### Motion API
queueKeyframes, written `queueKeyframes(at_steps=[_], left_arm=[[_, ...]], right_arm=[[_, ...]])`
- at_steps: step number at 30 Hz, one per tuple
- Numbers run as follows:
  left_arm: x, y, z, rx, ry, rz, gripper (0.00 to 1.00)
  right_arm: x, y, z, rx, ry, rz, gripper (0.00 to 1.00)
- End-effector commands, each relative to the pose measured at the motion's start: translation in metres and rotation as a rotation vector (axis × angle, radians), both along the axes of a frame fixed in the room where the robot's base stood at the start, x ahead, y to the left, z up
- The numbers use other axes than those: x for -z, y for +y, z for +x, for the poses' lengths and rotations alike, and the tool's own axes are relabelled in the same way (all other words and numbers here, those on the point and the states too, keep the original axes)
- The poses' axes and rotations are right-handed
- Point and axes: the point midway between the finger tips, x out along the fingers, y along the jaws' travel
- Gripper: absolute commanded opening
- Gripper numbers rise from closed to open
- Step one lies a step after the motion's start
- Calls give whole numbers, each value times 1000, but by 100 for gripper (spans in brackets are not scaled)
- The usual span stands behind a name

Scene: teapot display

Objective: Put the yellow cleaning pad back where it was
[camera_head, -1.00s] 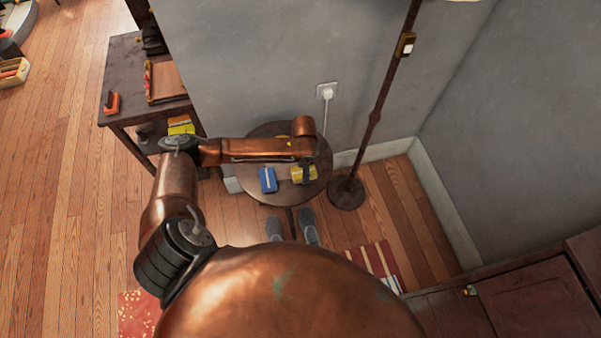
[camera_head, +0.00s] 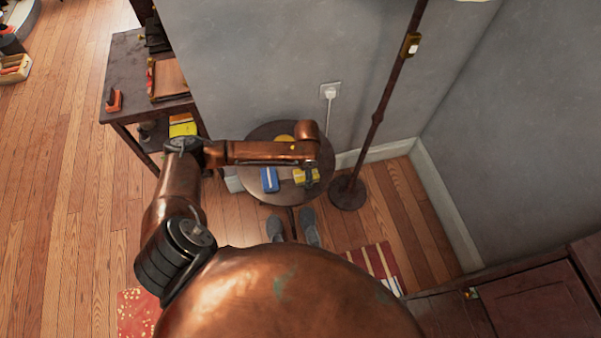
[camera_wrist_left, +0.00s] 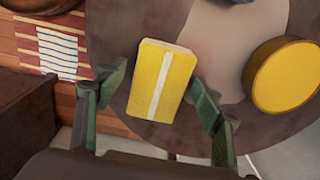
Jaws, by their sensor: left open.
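The yellow cleaning pad (camera_head: 299,177), a small block with a white stripe, lies on the round wooden table (camera_head: 285,194). It also shows in the left wrist view (camera_wrist_left: 168,72). My left gripper (camera_head: 311,177) is over the pad, partly hiding it in the head view. In the left wrist view its fingers (camera_wrist_left: 157,88) are open, one on each side of the pad's near part, with a visible gap at least on the left. My right gripper is not in view.
A blue pad (camera_head: 269,180) lies left of the yellow one on the table. A round yellow object (camera_wrist_left: 287,75) is also on the tabletop. A floor lamp (camera_head: 347,192) stands close on the right; a wooden desk (camera_head: 124,72) is at left.

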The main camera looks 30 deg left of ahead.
Motion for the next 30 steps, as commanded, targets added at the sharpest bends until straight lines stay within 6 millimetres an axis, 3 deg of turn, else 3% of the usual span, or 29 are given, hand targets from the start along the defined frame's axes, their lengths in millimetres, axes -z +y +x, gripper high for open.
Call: queueKeyframes(at_steps=[7,21,30], left_arm=[[-14,0,0,0,-1,0,62],[-107,-1,-1,2,-3,0,62],[-125,0,-1,1,1,1,62]], right_arm=[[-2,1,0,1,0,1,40],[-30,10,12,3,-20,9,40],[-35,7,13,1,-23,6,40]])
